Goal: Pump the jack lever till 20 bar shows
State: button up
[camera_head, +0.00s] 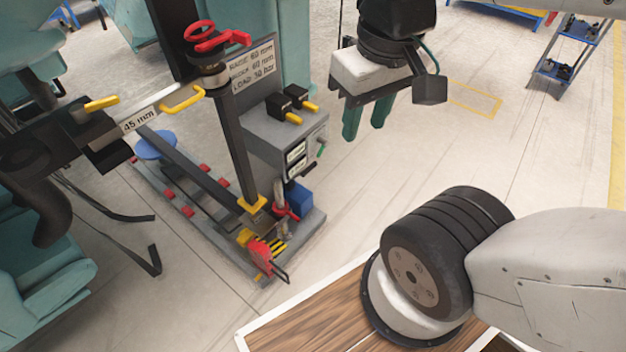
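My gripper (367,132) hangs in the air at the top centre, with two teal fingers pointing down. A gap shows between the fingers and nothing is in it. The jack stand (237,150) is to its left, with a grey base on the floor. A red lever-like part (262,256) is at the front end of the base, well below and left of my gripper. Another red part (285,208) sits beside a blue block. I cannot tell for sure which is the jack lever. The readout panel (297,152) has small displays too small to read.
A sign (253,68) lists raise, block and load values. A red handwheel (208,38) tops the post. Yellow-handled parts (292,102) lie on the grey cabinet. Teal train parts (40,290) stand at left. Floor right of the jack is clear; a blue rack (575,50) stands far right.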

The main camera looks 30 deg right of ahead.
aim_at(304, 173)
jog(key=k, duration=0.95)
jog(key=z, duration=0.8)
jog(key=i, duration=1.3)
jog(key=u, duration=0.5)
jog(key=i, duration=0.5)
jog(key=u, duration=0.55)
